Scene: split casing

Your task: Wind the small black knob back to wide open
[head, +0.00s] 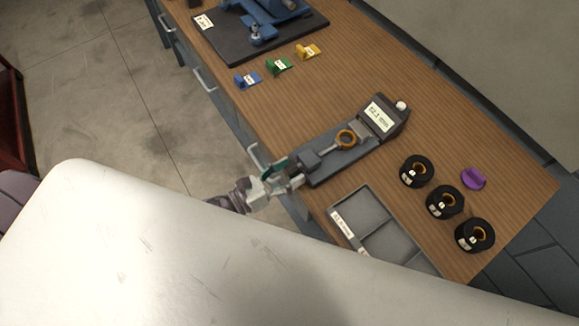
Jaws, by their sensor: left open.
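A grey measuring device (340,160) lies along the bench's near edge. A dark block (309,160) sits at its left end. My left gripper (288,177) is open at the device's left end, fingers pointing right. I cannot make out the small black knob; that end is partly covered by the gripper, and contact is unclear. My right gripper is out of view.
A grey compartment tray (368,212) lies just right of the gripper. Several black spools with orange centres (444,201) and a purple piece (473,178) stand at right. Blue, green (278,67) and yellow tags and a blue tool on a dark board (230,42) are farther back. Mid-bench is clear.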

